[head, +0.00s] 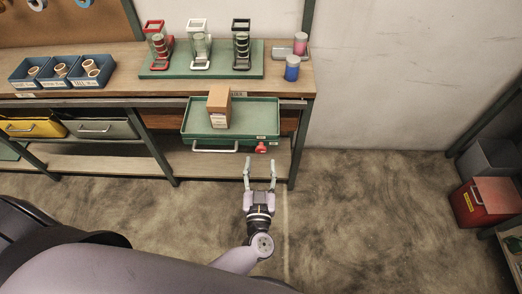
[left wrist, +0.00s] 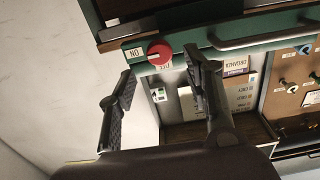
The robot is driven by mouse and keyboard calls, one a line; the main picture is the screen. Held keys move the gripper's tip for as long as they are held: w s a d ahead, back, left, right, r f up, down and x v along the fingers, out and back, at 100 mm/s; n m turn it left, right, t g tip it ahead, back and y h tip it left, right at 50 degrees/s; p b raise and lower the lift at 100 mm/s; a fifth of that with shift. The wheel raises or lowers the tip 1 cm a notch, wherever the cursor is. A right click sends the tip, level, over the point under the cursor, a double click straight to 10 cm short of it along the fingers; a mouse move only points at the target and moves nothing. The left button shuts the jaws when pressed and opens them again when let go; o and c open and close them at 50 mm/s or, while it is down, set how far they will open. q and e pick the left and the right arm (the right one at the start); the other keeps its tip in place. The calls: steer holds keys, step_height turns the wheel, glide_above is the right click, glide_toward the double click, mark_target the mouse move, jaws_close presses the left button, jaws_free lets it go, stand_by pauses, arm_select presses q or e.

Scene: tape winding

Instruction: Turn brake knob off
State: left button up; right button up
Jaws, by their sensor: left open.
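The red brake knob (head: 261,148) sits on the front of a green drawer tray (head: 186,128), to the right of its handle. In the left wrist view the round knob (left wrist: 159,52) shows on the green front, with an ON label (left wrist: 134,53) at its left and an OFF label (left wrist: 164,66) just below it. My left gripper (head: 260,162) is open and empty, fingers pointing at the knob. In the left wrist view the knob appears beyond the gap between the fingertips (left wrist: 160,72), apart from them. My right gripper is not in view.
A cardboard box (head: 219,105) stands in the green tray. The wooden workbench (head: 297,78) above holds several lantern-like stands and blue bins (head: 28,72). The bench leg (head: 300,150) is right of the knob. The floor (head: 370,215) to the right is clear.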

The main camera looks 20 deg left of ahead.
mark_target(261, 151)
arm_select(q)
steer(key=x, duration=0.5)
steer(key=shift+w, duration=0.3)
steer(key=shift+c, duration=0.3)
steer(key=c, duration=0.4)
jaws_close()
